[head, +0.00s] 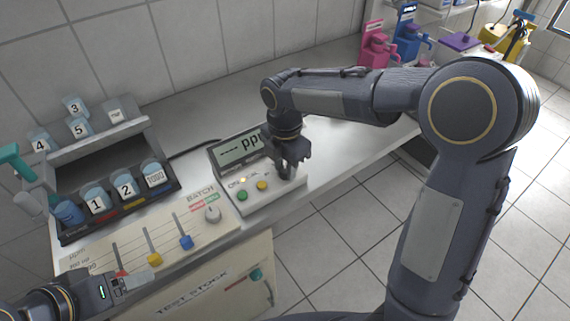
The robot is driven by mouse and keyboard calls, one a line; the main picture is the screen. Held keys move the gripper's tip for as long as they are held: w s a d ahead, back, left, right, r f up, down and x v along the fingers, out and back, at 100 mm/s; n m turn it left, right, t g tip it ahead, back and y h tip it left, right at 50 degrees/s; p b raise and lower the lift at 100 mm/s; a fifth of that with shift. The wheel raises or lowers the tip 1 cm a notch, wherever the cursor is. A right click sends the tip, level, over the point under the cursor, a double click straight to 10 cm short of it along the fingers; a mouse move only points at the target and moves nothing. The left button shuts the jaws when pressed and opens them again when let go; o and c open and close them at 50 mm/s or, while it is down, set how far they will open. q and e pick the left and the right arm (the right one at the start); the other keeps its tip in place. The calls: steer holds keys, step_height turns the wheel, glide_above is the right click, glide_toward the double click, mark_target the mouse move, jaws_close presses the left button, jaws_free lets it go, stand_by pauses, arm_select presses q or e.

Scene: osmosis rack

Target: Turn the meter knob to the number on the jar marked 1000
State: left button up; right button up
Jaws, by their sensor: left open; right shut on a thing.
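The meter (222,159) is a pale box on the counter with a grey display that reads "ppm" in part; my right gripper covers the rest. A green button (242,196) and a yellow button (262,185) are on its face. My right gripper (287,172) points down at the meter's right side and is shut on the meter knob, which it mostly hides. A jar whose small label seems to read 1000 (155,177) stands in the front row of the rack, right of jars 1 and 2. My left gripper (130,283) is open at the lower left, over the slider panel.
The dark rack (172,190) holds several jars. Pink (376,45) and blue (408,30) devices stand at the back. The counter behind the meter is clear.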

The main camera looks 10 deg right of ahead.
mark_target(285, 169)
steer(key=shift+r+m+p, duration=0.15)
steer(key=shift+m+p, duration=0.4)
steer(key=shift+m, duration=0.65)
steer(key=m, duration=0.2)
steer(key=shift+m, duration=0.4)
steer(key=o, duration=1)
steer(key=shift+c, duration=0.2)
step_height(285, 169, up, 8)
steer(key=shift+f+p, duration=0.2)
steer(key=shift+p, duration=0.2)
